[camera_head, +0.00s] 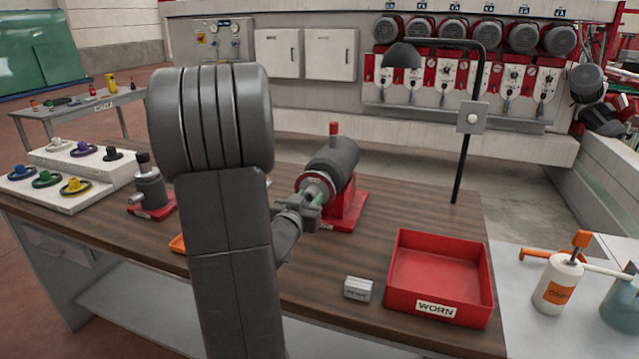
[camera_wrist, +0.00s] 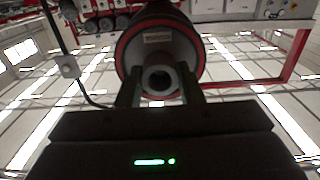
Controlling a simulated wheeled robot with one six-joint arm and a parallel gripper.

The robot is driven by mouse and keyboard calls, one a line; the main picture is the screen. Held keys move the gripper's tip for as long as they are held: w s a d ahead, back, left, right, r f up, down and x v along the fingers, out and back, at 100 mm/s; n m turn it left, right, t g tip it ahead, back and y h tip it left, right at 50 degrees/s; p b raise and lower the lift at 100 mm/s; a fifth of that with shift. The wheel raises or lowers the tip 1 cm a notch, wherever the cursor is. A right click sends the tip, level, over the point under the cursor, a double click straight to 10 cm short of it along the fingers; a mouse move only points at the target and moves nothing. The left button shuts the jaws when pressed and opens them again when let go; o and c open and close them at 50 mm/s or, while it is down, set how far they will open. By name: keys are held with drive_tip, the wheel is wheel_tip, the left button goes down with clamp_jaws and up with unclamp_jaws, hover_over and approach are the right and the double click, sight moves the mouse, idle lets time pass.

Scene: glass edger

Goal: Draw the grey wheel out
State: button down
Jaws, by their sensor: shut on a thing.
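A dark grey grinding spindle (camera_head: 334,158) on a red base (camera_head: 347,205) stands on the wooden bench, its round red-rimmed mouth facing my gripper. My gripper (camera_head: 312,200) is at this mouth, partly hidden by my arm in the head view. In the wrist view, the fingers (camera_wrist: 160,88) are shut on the two sides of a grey round hub (camera_wrist: 160,77) with a dark hole, which I take as the grey wheel's. How deep the wheel sits inside is hidden.
A red tray (camera_head: 440,268) marked WORN looks empty at the bench's right. A small grey block (camera_head: 358,288) lies left of it. A lamp post (camera_head: 463,150) rises behind. Racked wheels (camera_head: 75,186) and a dark grey fixture (camera_head: 149,188) stand left. A bottle (camera_head: 557,283) stands far right.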

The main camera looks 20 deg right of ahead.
drive_tip(key=shift+v, duration=2.65)
drive_tip(key=shift+r, duration=0.1)
drive_tip(key=v, duration=1)
drive_tip(key=shift+w+a+p, duration=0.1)
drive_tip(key=shift+p, duration=0.2)
